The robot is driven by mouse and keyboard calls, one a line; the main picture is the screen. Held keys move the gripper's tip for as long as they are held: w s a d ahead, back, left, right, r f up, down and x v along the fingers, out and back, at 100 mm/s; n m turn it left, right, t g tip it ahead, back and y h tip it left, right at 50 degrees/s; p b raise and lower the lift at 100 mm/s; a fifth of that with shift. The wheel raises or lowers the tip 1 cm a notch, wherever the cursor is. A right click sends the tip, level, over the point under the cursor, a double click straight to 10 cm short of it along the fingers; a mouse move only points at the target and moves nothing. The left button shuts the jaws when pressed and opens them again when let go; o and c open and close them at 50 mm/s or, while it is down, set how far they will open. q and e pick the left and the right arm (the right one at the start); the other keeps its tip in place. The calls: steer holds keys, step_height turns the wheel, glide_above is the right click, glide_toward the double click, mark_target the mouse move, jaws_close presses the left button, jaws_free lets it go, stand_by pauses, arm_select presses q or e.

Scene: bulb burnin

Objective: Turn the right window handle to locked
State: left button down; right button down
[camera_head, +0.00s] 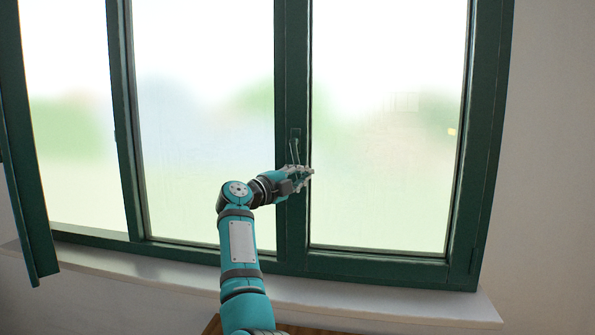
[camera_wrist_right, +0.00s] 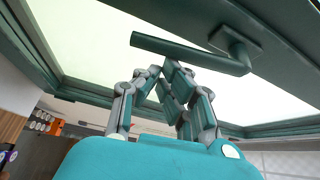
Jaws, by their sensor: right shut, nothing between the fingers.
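The right window handle (camera_head: 293,150) is a dark green lever on a small plate, on the upright frame bar between the middle and right panes. In the head view it points mostly downward, and its lower end is partly hidden by my right gripper (camera_head: 306,173). In the right wrist view the handle (camera_wrist_right: 190,52) crosses above my right gripper's fingertips (camera_wrist_right: 163,70). The fingers are shut with nothing between them, close to the lever; I cannot tell whether they touch it. My left gripper is not in view.
The green window frame (camera_head: 380,268) holds bright panes. A pale sill (camera_head: 400,306) runs below it, and a wooden surface (camera_head: 213,325) shows at the bottom. A green panel (camera_head: 30,205) stands out at the far left. Shelves with small items (camera_wrist_right: 45,123) show in the wrist view.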

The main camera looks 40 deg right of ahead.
arm_select(q)
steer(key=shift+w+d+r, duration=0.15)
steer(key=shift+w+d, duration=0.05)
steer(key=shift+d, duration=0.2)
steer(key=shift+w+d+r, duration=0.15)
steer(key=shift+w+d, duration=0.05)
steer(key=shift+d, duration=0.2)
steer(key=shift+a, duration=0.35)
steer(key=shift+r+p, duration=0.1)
steer(key=shift+p, duration=0.2)
